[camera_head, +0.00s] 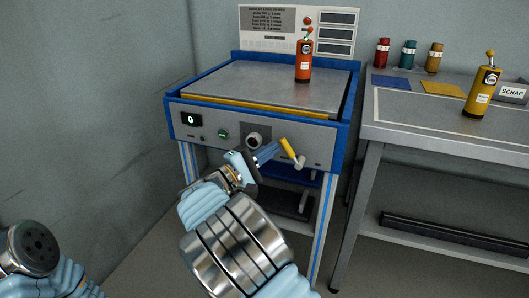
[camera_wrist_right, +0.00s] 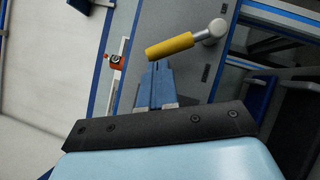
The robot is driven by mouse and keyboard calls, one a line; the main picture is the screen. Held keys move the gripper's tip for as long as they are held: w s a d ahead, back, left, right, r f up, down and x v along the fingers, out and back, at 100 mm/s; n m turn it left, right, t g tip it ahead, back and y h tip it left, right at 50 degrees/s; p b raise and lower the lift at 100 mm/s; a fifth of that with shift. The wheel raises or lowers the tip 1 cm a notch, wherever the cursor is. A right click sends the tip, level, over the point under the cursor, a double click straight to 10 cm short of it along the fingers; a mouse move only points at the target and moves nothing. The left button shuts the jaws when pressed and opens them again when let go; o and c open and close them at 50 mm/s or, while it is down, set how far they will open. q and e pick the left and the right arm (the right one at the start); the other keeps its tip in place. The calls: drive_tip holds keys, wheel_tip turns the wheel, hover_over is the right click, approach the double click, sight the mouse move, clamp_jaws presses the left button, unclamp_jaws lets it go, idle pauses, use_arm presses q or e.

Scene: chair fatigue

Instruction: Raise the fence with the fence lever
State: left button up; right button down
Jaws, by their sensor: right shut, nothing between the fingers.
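The fence lever (camera_head: 289,149) has a yellow handle on a grey pivot at the right of the machine's front panel. Its handle leans up and left from the pivot. It also shows in the right wrist view (camera_wrist_right: 170,45), just beyond the fingertips. My right gripper (camera_head: 276,147) is shut and empty, its blue fingers pointing at the handle from the left. In the right wrist view the fingertips (camera_wrist_right: 157,65) are close to the handle; I cannot tell whether they touch. A yellow strip (camera_head: 240,108), perhaps the fence, runs low along the machine top's front edge. My left gripper is out of view.
A red-orange bottle-like unit (camera_head: 304,62) stands on the machine's grey top (camera_head: 250,85). A dark knob (camera_head: 253,138) and a green display (camera_head: 191,119) are on the front panel. A side table (camera_head: 430,138) at right holds a yellow unit (camera_head: 482,92) and a SCRAP bin (camera_head: 513,93).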

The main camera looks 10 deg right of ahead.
sight(282, 143)
drive_tip(key=shift+s+d+r+m+g, duration=0.2)
drive_tip(key=shift+r+m+g, duration=0.15)
drive_tip(key=shift+m, duration=0.25)
drive_tip(key=shift+s+d+r+m+g+y+b, duration=0.15)
drive_tip(key=shift+d+r+m+g+y+b, duration=0.15)
drive_tip(key=shift+m, duration=0.25)
drive_tip(key=shift+s+d+r+m+g+y+b, duration=0.1)
drive_tip(key=shift+d+r+m+y+b, duration=0.1)
drive_tip(key=shift+r+m+y, duration=0.3)
drive_tip(key=shift+s+d+r+m+g+y+b, duration=0.15)
drive_tip(key=shift+s+d+m+y+b, duration=0.15)
drive_tip(key=shift+m, duration=0.3)
drive_tip(key=shift+s+d+r+m+g+y+b, duration=0.1)
drive_tip(key=shift+s+d+r+m+y+b, duration=0.1)
drive_tip(key=shift+d+m+y+b, duration=0.25)
drive_tip(key=shift+s+d+r+m+y+b, duration=0.15)
drive_tip(key=shift+s+d+m+y+b, duration=0.4)
drive_tip(key=shift+d+m+y+b, duration=0.55)
drive_tip(key=shift+s+d+r+m+y+b, duration=0.15)
drive_tip(key=shift+s+d+m+y+b, duration=0.45)
drive_tip(key=shift+b, duration=0.95)
drive_tip(key=shift+s+d+r+m+y+b, duration=0.15)
drive_tip(key=shift+s+d+m+y+b, duration=0.55)
drive_tip(key=shift+m+b, duration=0.5)
drive_tip(key=shift+w+d, duration=0.1)
drive_tip(key=shift+w, duration=0.05)
drive_tip(key=shift+r, duration=0.1)
